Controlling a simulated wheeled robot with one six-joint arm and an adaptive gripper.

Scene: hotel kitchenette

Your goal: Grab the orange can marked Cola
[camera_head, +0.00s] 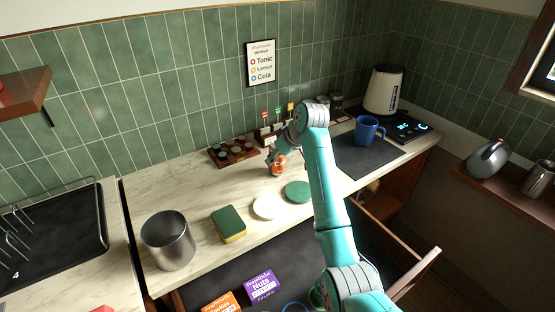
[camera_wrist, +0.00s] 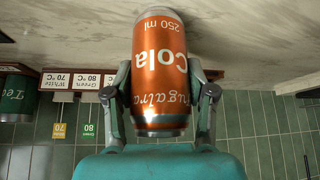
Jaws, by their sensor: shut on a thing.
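The orange can marked Cola (camera_wrist: 160,75) fills the middle of the wrist view and appears upside down there, with "Cola" and "250 ml" on its side. My gripper (camera_wrist: 163,95) has one finger on each side of the can and is shut on it. In the head view the can (camera_head: 278,166) is small and upright over the pale counter, partly hidden by my gripper (camera_head: 277,157). I cannot tell whether its base touches the counter.
A white disc (camera_head: 267,207) and a green disc (camera_head: 298,192) lie in front of the can. A sponge (camera_head: 229,224) and a metal canister (camera_head: 168,241) stand left. A dark rack (camera_head: 233,151) is behind. A blue mug (camera_head: 368,130) and kettle (camera_head: 384,90) are right.

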